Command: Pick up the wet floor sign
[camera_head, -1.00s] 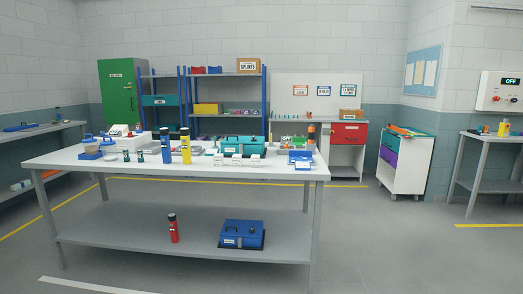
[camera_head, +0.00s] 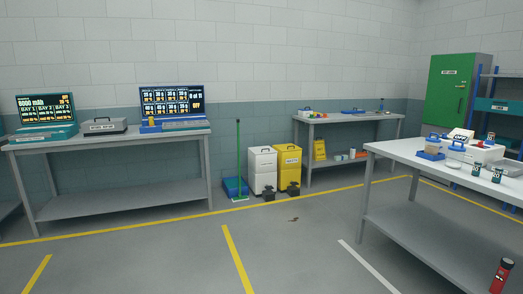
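A small yellow sign (camera_head: 319,150), which looks like the wet floor sign, stands upright at the left end of the back workbench's lower level, right of the yellow bin. Its markings are too small to read. A brown-red spot (camera_head: 294,219) lies on the open floor in front of the bins. My gripper is not in view.
A white bin (camera_head: 262,163) and a yellow bin (camera_head: 288,162) stand left of the back workbench (camera_head: 340,119), beside a green-handled mop (camera_head: 238,155). A grey table (camera_head: 440,150) stands at the right, a computer bench (camera_head: 105,140) at the left.

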